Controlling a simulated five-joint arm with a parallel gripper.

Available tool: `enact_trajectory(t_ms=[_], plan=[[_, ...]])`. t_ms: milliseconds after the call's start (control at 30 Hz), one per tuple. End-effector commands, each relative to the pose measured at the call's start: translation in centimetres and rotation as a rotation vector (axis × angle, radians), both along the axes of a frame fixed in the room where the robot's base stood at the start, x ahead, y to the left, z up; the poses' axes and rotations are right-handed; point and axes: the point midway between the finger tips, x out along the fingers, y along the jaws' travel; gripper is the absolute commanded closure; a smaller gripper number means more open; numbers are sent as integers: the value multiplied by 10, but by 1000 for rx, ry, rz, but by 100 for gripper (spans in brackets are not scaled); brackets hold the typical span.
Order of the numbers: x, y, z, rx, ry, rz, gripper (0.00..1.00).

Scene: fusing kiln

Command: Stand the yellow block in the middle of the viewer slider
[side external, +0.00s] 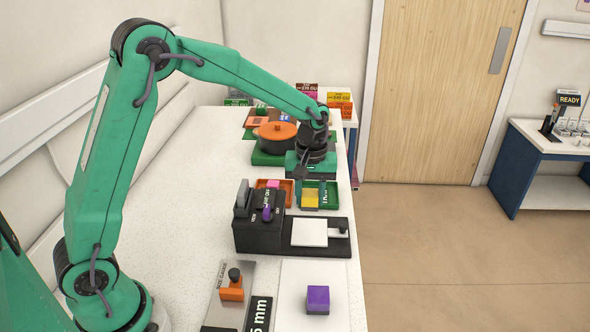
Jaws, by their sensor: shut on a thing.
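The yellow block (310,199) shows at the green tray (332,204), below and in front of my gripper (312,180). My gripper points down over the tray and is shut on the yellow block; its fingertips are small and partly hidden here. I cannot tell whether the block touches the tray floor. The viewer (262,234) is a black box nearer the camera. Its slider (309,233), with a white plate and a dark knob at the right, is out to the right and has nothing on the plate.
An orange tray (287,186) with a pink block stands left of the green tray. A dark pot (277,140) with an orange lid is behind. In front are a purple block (318,299) on a white pad and a size gauge (232,295). The left worktop is clear.

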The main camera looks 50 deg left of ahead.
Motion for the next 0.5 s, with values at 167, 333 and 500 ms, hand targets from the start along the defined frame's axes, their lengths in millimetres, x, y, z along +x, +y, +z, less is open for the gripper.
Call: enact_trajectory(t_ms=[167,333,500], plan=[[0,0,-6,0,0,0,84],[0,0,-16,0,0,0,84],[0,-1,-30,0,1,0,84]])
